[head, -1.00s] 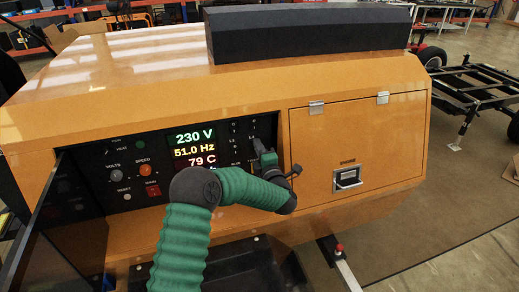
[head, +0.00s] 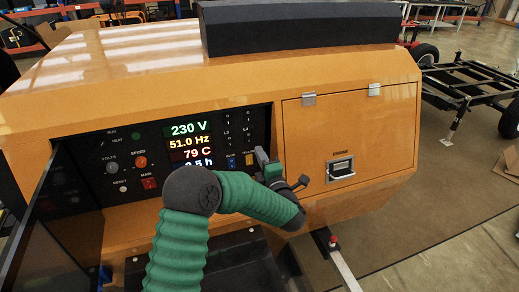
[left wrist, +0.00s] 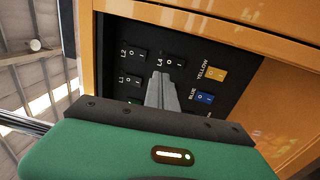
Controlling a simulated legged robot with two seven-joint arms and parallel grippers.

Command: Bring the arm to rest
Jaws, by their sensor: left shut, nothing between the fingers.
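My left gripper (head: 262,160) is shut and empty, in front of the right end of the black control panel (head: 170,133) of the orange light tower (head: 110,88). Its closed fingers also show in the left wrist view (left wrist: 162,92), over the panel just below the L4 switch (left wrist: 168,62). I cannot tell if they touch the panel. The L2 switch (left wrist: 133,53), the yellow switch (left wrist: 213,74) and the blue switch (left wrist: 204,98) show around the fingers. The display (head: 190,143) reads 230 V, 51.0 Hz and 79 C. My right gripper is not in view.
A closed orange door (head: 348,142) with a latch (head: 341,169) is right of the panel. A dark open panel cover (head: 55,220) stands at the left. A drawbar (head: 340,262) extends toward the lower right. Open floor (head: 430,230) lies to the right.

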